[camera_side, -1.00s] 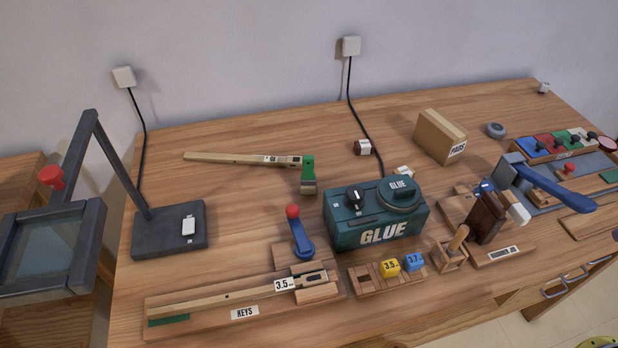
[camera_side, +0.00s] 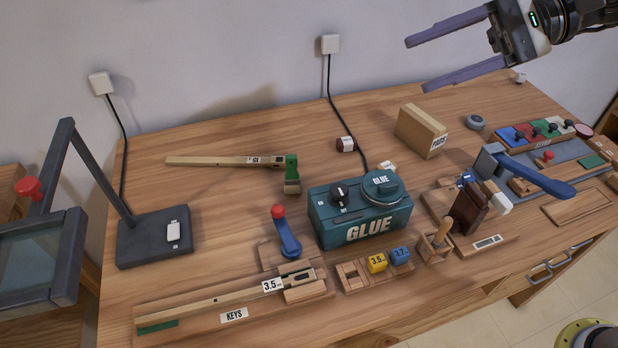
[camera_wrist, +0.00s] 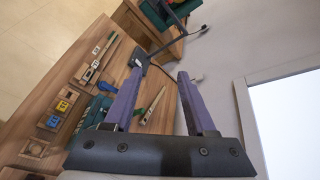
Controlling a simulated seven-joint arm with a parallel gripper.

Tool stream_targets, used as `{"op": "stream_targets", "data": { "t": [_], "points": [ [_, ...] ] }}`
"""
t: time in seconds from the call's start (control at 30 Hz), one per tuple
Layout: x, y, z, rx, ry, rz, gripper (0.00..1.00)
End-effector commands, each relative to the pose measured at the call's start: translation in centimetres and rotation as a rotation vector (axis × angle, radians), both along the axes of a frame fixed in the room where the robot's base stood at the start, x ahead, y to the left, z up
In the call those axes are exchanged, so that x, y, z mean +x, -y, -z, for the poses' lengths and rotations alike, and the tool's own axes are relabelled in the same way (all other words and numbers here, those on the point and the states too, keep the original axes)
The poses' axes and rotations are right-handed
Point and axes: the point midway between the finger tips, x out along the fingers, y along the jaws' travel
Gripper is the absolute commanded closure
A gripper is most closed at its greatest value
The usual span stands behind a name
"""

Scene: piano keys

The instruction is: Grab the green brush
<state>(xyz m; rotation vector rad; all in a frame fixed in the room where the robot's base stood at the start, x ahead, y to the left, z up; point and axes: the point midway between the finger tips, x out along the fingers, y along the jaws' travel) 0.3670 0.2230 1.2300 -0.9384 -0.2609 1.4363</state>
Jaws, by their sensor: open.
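A green piece with a pale tip (camera_side: 292,174), which looks like the green brush, lies on the table behind the glue box. It touches or lies very close to the right end of a long wooden stick (camera_side: 215,161) with a small label; I cannot tell if they are joined. My gripper (camera_side: 417,64) is open and empty, high above the back right of the table, its purple fingers pointing left. It is well apart from the brush. In the wrist view my gripper (camera_wrist: 160,73) shows both fingers spread, with the stick (camera_wrist: 153,104) far below.
The green glue box (camera_side: 360,218) stands in front of the brush. A cardboard box (camera_side: 420,132) stands to the right. A blue lever with a red knob (camera_side: 286,238) stands in front. A lamp-like stand (camera_side: 155,238) is at left. Bare table surrounds the stick.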

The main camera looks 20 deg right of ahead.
Motion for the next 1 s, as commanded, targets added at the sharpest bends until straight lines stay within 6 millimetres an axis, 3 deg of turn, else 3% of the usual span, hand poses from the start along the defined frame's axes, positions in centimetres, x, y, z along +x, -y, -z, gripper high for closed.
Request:
{"op": "stream_targets", "data": {
  "t": [0.03, 0.17, 0.27, 0.37, 0.5, 0.6, 0.73, 0.8, 1.0],
  "points": [
    [2.3, -0.9, 0.5, 0.064, -0.062, 0.010, 0.44],
    [7.5, -2.9, 1.6, 0.231, -0.201, 0.043, 0.44],
    [11.4, -4.1, 3.5, 0.344, -0.303, 0.071, 0.44],
    [14.9, -5.1, 6.3, 0.441, -0.400, 0.101, 0.44],
    [18.9, -6.3, 12.1, 0.535, -0.520, 0.149, 0.44],
    [20.5, -7.0, 16.6, 0.561, -0.590, 0.178, 0.44],
    [20.7, -7.8, 21.9, 0.543, -0.667, 0.195, 0.44],
    [20.4, -8.0, 23.8, 0.534, -0.696, 0.201, 0.44],
    [20.1, -8.4, 26.6, 0.525, -0.719, 0.202, 0.44]
  ]
}}
